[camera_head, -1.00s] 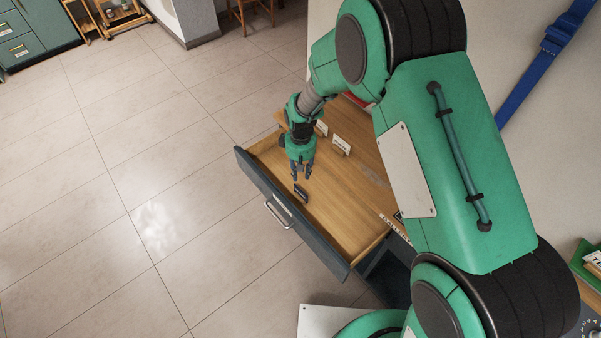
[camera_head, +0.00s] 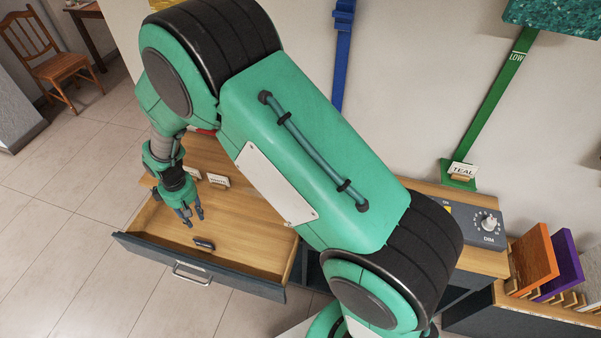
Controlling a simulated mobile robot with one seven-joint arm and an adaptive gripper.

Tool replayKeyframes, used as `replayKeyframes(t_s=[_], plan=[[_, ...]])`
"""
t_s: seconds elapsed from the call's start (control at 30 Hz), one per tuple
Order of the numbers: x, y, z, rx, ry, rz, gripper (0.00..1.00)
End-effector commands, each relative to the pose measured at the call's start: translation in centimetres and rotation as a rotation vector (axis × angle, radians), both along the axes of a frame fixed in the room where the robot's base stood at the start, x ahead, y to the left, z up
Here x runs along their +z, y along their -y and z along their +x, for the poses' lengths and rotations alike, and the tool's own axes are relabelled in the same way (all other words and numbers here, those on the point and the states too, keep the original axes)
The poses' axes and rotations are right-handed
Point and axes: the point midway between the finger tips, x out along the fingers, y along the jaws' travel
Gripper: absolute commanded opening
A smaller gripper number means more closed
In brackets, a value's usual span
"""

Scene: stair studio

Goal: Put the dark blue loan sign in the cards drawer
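A small dark block (camera_head: 204,243), seemingly the dark blue loan sign, lies in the open wooden drawer (camera_head: 255,262), near its front panel. Its lettering is too small to read. My gripper (camera_head: 194,219) points down over the drawer, just behind and left of the block in the picture. Its fingers look apart, with nothing visible between them and a gap to the block. The drawer has a dark front with a metal handle (camera_head: 190,276). Any label naming it is not readable. My arm hides part of the drawer's back right and the counter.
Small white cards (camera_head: 218,180) stand on the wooden top behind the drawer. To the right are a dial box (camera_head: 487,224), a TEAL card (camera_head: 462,170) and orange (camera_head: 533,260) and purple (camera_head: 563,262) panels. Open floor lies left; a chair (camera_head: 55,62) stands far back.

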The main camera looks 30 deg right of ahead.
Motion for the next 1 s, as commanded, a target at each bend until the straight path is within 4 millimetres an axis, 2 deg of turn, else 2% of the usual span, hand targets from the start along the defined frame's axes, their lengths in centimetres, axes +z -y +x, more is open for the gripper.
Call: replayKeyframes(t_s=[0.03, 0.27, 0.47, 0.7, 1.0], plan=[[1.8, 0.6, 0.1, -0.017, 0.013, 0.006, 0.28], [10.6, 4.4, -0.5, -0.115, 0.070, 0.030, 0.28], [17.9, 8.2, -2.5, -0.209, 0.120, 0.052, 0.28], [25.6, 12.7, -6.3, -0.320, 0.184, 0.079, 0.28], [32.9, 17.8, -12.8, -0.458, 0.263, 0.112, 0.28]])
